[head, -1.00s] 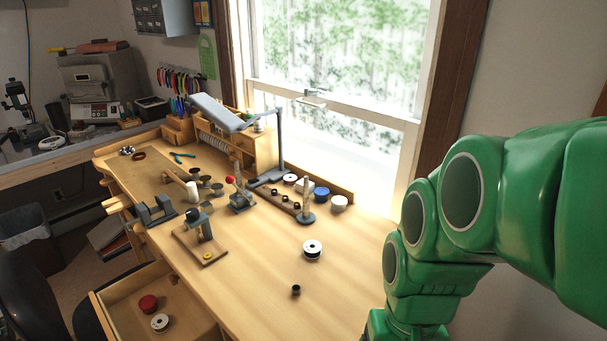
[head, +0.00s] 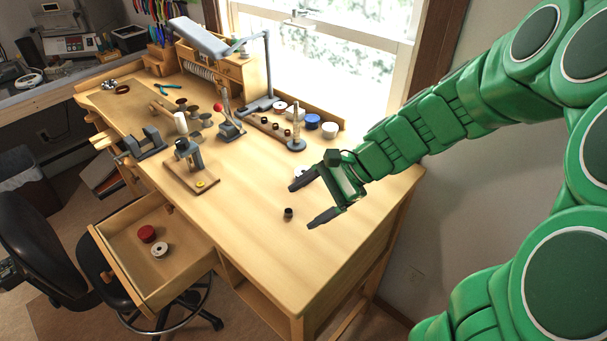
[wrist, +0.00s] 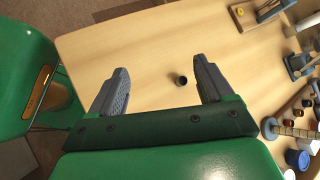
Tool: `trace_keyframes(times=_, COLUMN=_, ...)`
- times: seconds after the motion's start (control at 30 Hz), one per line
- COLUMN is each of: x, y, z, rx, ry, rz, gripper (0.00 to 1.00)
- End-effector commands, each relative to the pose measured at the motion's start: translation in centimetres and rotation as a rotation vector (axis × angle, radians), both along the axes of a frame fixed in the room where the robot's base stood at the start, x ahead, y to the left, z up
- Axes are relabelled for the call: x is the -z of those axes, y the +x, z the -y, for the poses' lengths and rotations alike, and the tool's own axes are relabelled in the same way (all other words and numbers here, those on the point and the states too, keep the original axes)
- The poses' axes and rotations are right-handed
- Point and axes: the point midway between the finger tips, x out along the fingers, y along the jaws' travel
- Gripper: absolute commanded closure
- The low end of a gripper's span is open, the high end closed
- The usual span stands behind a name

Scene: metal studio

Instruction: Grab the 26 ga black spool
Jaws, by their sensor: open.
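A small black spool (head: 288,214) stands alone on the bare bench top in the head view. It also shows in the wrist view (wrist: 181,81), ahead of and between the two fingers, nearer the right one. No gauge label is readable. My gripper (head: 301,206) is open and empty, with its fingers pointing toward the small spool. In the wrist view my gripper (wrist: 160,63) has its fingers spread wide, with clear wood between them and the spool. A larger black-and-white spool, seen earlier farther back, is mostly hidden behind my gripper in the head view.
A post stand (head: 297,135), a blue spool (head: 312,121) and a white spool (head: 329,130) stand near the window. A small tool on a wooden base (head: 190,165) is left. An open drawer (head: 122,268) holds red and white spools. The front bench top is clear.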

Motion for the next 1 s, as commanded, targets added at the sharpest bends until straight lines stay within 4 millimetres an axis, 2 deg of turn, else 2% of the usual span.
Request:
trace_keyframes(times=0.27, x=1.6, y=6.7, z=1.7, rx=0.288, ry=0.164, rz=-0.151, gripper=0.20)
trace_keyframes(times=0.5, x=3.7, y=12.3, z=4.9, rx=0.535, ry=0.299, rz=-0.290, gripper=0.20)
trace_keyframes(times=0.6, x=4.5, y=14.0, z=6.3, rx=0.622, ry=0.344, rz=-0.338, gripper=0.20)
trace_keyframes(times=0.8, x=5.8, y=15.9, z=8.1, rx=0.722, ry=0.395, rz=-0.397, gripper=0.20)
trace_keyframes(times=1.0, x=6.1, y=16.5, z=7.7, rx=0.738, ry=0.405, rz=-0.407, gripper=0.20)
